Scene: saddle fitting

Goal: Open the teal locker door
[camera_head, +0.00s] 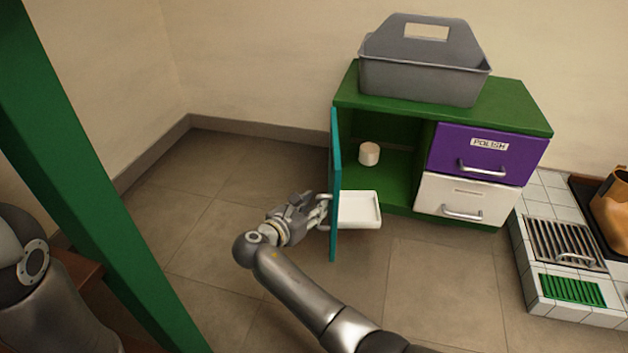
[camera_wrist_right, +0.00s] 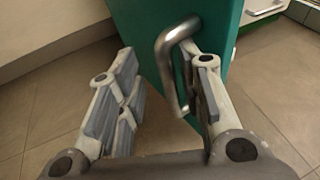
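The teal locker door (camera_head: 335,190) stands wide open, swung out from the left side of the green cabinet (camera_head: 380,187), so its inside shows. The door's metal handle (camera_wrist_right: 165,62) is on its outer face. My right gripper (camera_head: 312,207) is at this handle, left of the door. In the right wrist view its fingers (camera_wrist_right: 167,75) are spread, with the handle between them. The right-hand finger sits close to the handle bar and the door; whether it touches cannot be told. My left arm shows at the left edge; its gripper is out of view.
A white tray (camera_head: 360,209) is beside the door's inner face. A white cup-like object (camera_head: 369,153) stands inside the cabinet. Purple (camera_head: 487,152) and white (camera_head: 465,199) drawers are shut. A grey caddy (camera_head: 425,78) sits on top. A green post (camera_head: 90,170) stands left; floor between is clear.

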